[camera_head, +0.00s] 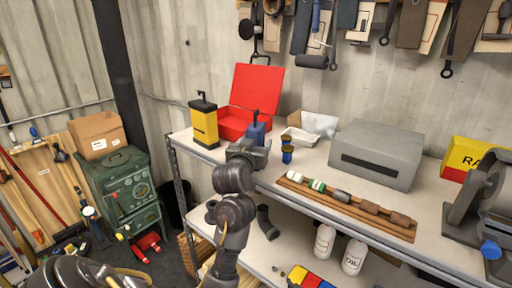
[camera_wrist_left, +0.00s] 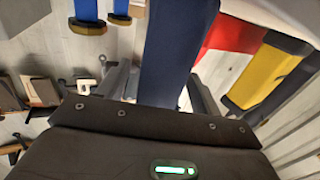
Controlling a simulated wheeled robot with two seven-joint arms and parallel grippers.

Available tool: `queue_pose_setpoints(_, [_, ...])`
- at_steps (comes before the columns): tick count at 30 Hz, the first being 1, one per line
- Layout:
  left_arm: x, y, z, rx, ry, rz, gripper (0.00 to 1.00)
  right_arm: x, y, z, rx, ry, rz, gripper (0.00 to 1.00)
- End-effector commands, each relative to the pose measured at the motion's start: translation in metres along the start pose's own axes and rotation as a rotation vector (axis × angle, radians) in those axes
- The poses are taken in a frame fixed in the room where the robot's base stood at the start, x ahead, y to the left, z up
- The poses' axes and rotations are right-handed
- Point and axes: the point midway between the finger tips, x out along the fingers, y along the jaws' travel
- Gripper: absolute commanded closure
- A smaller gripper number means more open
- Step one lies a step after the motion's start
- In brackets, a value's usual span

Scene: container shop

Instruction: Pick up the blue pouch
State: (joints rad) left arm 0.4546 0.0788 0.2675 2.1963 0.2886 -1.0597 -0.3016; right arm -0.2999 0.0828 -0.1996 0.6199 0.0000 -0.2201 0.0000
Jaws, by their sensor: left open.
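The blue pouch (camera_head: 257,133) stands upright on the shelf top, with a dark handle above it, just beyond my left gripper. In the left wrist view the blue pouch (camera_wrist_left: 172,55) extends between the two fingers, with gaps at their sides. My left gripper (camera_head: 247,146) is open; its fingers also show around the pouch in the left wrist view (camera_wrist_left: 160,88). The hand hides the pouch's lower part in the head view. I cannot tell whether either finger touches it. My right gripper is not in view.
A yellow container (camera_head: 204,125) and an open red case (camera_head: 250,95) stand behind and left. Small blue jars (camera_head: 287,154), a white tray (camera_head: 300,138) and a grey box (camera_head: 376,153) are to the right. A wooden rack (camera_head: 345,205) lies along the front edge.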

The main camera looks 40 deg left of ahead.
Motion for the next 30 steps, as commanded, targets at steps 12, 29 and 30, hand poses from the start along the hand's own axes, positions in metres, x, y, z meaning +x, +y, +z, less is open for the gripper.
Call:
queue_pose_setpoints(12, [0.0015,-0.0002,0.0,0.0,0.001,0.0,0.57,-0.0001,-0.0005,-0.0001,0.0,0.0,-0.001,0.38])
queue_pose_setpoints(29, [0.0015,0.0005,-0.0036,0.0,0.001,0.001,0.87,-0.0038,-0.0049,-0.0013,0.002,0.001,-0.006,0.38])
queue_pose_setpoints(30, [0.0016,0.001,-0.0055,0.0,0.001,0.001,0.87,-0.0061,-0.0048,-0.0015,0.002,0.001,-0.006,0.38])
